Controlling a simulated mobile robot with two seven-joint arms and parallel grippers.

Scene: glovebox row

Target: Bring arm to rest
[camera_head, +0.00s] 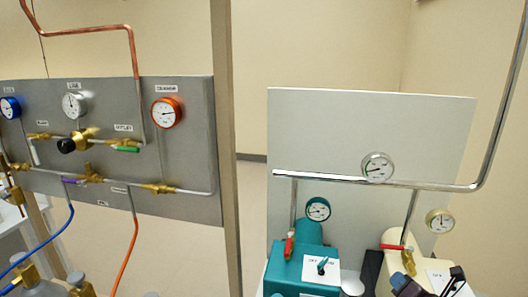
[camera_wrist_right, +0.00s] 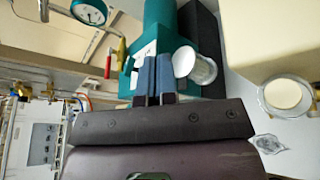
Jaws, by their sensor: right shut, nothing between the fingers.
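My right gripper (camera_wrist_right: 154,78) is shut and empty in the right wrist view. Its two blue-grey fingers lie side by side, in front of a teal pump (camera_wrist_right: 158,28) and beside a white-topped cylinder (camera_wrist_right: 188,62). In the head view only a small dark part of what looks like my right gripper (camera_head: 402,284) shows at the bottom right, in front of the cream pump unit (camera_head: 437,268). Whether it touches anything there cannot be told. My left gripper is in neither view.
The teal pump (camera_head: 300,262) stands left of the cream unit, before a white panel (camera_head: 325,130) with a steel pipe (camera_head: 330,178) and gauges. A grey gas panel (camera_head: 190,100) with valves hangs at left. In the wrist view a round glass container (camera_wrist_right: 284,94) stands at right.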

